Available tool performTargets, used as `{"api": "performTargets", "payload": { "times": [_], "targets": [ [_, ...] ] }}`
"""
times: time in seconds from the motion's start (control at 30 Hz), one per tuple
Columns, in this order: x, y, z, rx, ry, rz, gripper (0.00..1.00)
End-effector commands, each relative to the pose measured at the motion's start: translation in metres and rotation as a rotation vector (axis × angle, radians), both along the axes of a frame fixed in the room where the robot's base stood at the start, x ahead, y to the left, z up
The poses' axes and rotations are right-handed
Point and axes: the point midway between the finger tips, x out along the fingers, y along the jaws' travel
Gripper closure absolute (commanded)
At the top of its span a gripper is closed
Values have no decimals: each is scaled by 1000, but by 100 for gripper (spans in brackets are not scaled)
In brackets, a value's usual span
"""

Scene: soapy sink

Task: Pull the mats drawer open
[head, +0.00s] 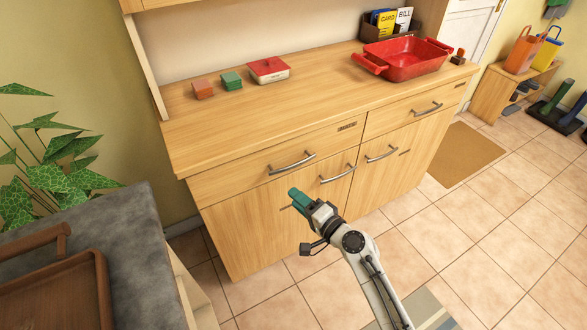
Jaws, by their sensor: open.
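The wooden sideboard (265,245) has two drawers side by side above its doors. The left drawer (230,183) has a curved metal handle (291,164), and the right drawer (385,120) has a similar handle (428,109). Both drawers look shut. Each bears a small label too small to read, so I cannot tell which is the mats drawer. My gripper (294,197), with teal fingers, is open and seems empty. In the picture it is just below the left drawer's handle, in front of the left door, and appears apart from the handle.
Two doors carry handles (337,174) and (381,153). On the sideboard top are a red tray (405,67), an orange block (203,90), a green block (231,81) and a red-lidded box (269,70). A grey counter (130,250) stands at left.

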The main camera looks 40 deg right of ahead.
Motion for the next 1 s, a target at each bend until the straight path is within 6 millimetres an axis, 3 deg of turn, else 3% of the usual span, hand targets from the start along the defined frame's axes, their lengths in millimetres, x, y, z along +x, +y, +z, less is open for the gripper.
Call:
{"api": "performTargets", "payload": {
  "times": [0.1, 0.2, 0.37, 0.8, 1.0],
  "targets": [
    [1, -35, -1, 112, -78, -144, 57],
    [1, -49, -1, 160, -109, -203, 57],
    [12, -57, 1, 176, -121, -223, 57],
    [83, -77, 0, 172, -119, -220, 57],
    [100, -82, -1, 171, -118, -219, 57]
  ]
}}
